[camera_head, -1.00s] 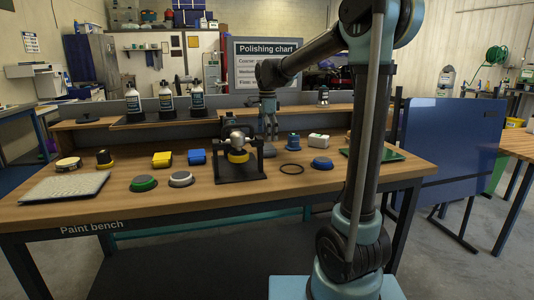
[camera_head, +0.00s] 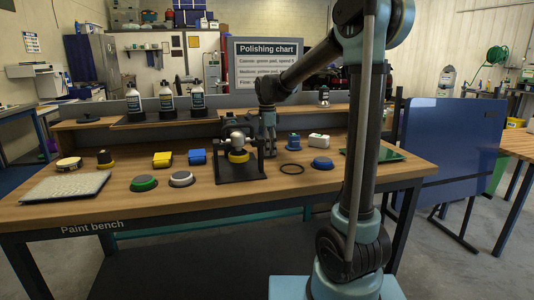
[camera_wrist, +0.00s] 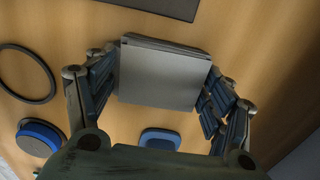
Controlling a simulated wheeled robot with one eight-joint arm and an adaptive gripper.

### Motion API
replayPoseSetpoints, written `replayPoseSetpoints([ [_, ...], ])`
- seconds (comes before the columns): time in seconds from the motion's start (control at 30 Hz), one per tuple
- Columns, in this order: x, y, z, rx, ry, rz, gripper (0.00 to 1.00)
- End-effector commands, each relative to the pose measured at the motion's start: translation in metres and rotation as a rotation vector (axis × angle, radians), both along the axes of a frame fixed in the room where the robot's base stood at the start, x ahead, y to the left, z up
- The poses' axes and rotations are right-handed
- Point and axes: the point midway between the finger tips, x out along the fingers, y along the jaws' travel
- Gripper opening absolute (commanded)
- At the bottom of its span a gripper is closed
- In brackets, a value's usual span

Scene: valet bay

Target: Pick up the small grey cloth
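The small grey cloth (camera_wrist: 160,75) lies as a flat, folded square on the wooden bench, seen from above in the wrist view. My gripper (camera_wrist: 162,92) is over it with its fingers apart, one on the left and one on the right of the cloth. The fingers are very close to the cloth's side edges; I cannot tell whether they touch it.
The polisher on its black stand (camera_head: 240,168) is close to the left of my gripper. A black ring (camera_head: 292,169), a blue pad (camera_head: 322,163), a blue container (camera_head: 293,141) and a white box (camera_head: 318,140) are to the right. A raised shelf (camera_head: 190,118) runs behind.

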Motion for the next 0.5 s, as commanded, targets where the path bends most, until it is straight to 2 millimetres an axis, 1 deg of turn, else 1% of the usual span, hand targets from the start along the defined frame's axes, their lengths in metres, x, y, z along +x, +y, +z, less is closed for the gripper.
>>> replayPoseSetpoints([
  [0.33, 0.000, 0.001, 0.002, 0.000, 0.000, 0.000, 0.54],
  [0.43, 0.000, 0.000, 0.010, 0.000, 0.000, 0.000, 0.54],
  [0.5, 0.000, 0.000, 0.020, 0.000, 0.000, 0.000, 0.54],
])
